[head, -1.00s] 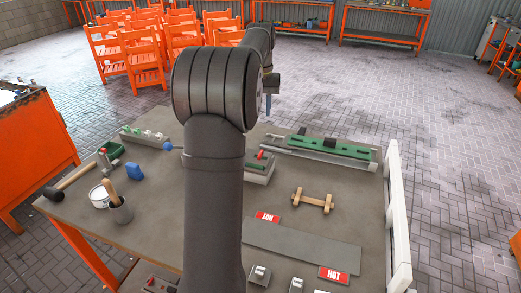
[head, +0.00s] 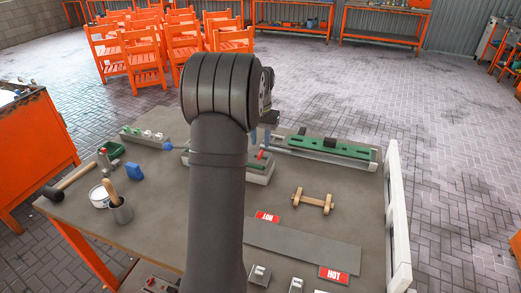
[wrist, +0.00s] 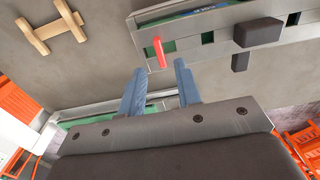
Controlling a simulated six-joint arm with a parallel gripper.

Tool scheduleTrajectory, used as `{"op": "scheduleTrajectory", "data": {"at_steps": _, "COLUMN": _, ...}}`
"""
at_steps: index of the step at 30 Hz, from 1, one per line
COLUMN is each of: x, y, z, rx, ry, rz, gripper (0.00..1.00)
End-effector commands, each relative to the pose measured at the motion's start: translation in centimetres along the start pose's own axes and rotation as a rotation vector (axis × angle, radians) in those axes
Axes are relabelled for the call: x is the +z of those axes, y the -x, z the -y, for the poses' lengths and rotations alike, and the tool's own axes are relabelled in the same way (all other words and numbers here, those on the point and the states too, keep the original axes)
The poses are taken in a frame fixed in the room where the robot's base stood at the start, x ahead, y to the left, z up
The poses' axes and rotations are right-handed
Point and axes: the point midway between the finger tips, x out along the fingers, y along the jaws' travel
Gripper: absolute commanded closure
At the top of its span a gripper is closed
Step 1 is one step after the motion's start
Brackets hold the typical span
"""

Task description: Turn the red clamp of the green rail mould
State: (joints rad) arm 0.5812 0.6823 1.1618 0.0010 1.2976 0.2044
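The red clamp (wrist: 159,52) is a short red lever at the left end of a grey-framed mould (wrist: 222,40) with green showing in its slots. In the head view the clamp (head: 261,154) stands at the right end of this mould (head: 258,177), whose middle is hidden behind my arm. My gripper (wrist: 160,66) is open and empty. Its two blue-grey fingers point toward the clamp, which appears between and just beyond their tips; I see no contact. In the head view the gripper (head: 260,134) is behind and slightly above the clamp.
A longer green mould (head: 310,147) lies at the back right. A wooden piece (head: 312,201) and a grey plate (head: 300,244) with red HOT labels lie nearer. A white rail (head: 397,215) edges the table's right side. A blue object (head: 134,171) lies at left.

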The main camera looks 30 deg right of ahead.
Motion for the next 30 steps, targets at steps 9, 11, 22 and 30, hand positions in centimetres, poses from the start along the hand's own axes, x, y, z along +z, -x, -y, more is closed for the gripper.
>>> {"op": "scheduleTrajectory", "data": {"at_steps": 9, "x": 0.0, "y": -4.3, "z": 0.0, "rx": 0.0, "ry": 0.0, "rz": 0.001, "gripper": 0.69}}
{"op": "scheduleTrajectory", "data": {"at_steps": 11, "x": 0.0, "y": -4.5, "z": 0.0, "rx": 0.0, "ry": 0.0, "rz": 0.001, "gripper": 0.69}}
{"op": "scheduleTrajectory", "data": {"at_steps": 22, "x": 0.0, "y": -4.7, "z": 0.0, "rx": 0.0, "ry": 0.001, "rz": 0.0, "gripper": 0.83}}
{"op": "scheduleTrajectory", "data": {"at_steps": 30, "x": 0.0, "y": -4.7, "z": 0.0, "rx": 0.0, "ry": 0.002, "rz": 0.0, "gripper": 1.0}}
